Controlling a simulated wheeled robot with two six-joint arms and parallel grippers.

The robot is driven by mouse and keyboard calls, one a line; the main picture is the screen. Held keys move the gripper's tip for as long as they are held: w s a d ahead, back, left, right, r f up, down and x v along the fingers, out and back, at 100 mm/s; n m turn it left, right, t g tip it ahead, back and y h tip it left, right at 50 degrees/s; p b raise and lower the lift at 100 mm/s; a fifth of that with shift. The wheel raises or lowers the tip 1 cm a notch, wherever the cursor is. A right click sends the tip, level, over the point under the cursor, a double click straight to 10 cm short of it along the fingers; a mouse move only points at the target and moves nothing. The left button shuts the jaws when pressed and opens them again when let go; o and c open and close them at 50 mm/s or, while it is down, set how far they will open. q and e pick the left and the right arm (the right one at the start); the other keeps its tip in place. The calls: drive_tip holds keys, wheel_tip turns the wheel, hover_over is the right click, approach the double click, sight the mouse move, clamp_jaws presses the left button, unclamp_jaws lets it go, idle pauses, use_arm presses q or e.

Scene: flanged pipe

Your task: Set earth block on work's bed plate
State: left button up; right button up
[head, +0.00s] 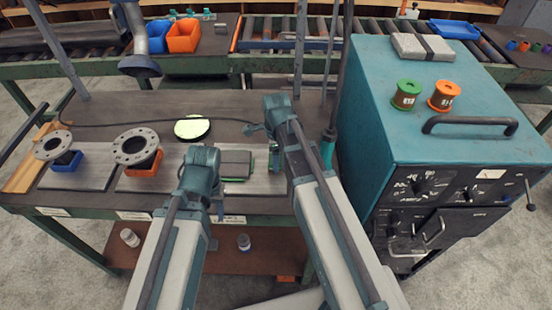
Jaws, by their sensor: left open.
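A dark grey block (236,163) with thin green edges lies on the right-hand grey bed plate (262,186) of the bench. I cannot tell for sure whether it is the earth block. My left gripper (204,192) is open, just left of this block and over the near part of the bench. My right gripper (275,157) is just right of the block; its own wrist hides its fingers. A black cable (150,122) runs across the bench toward my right wrist, and its end is unclear there.
A teal welding cabinet (440,120) blocks the right side. Upright posts stand behind my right arm.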

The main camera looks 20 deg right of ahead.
drive_tip(key=shift+f+b, duration=0.3)
drive_tip(key=shift+f, duration=0.1)
drive_tip(key=o, duration=1.4)
drive_tip(key=shift+r, duration=0.15)
wheel_tip(320, 180, up, 14)
drive_tip(key=p, duration=1.4)
wheel_tip(320, 180, up, 9)
drive_tip(key=p, duration=0.9)
drive_tip(key=shift+f, duration=0.2)
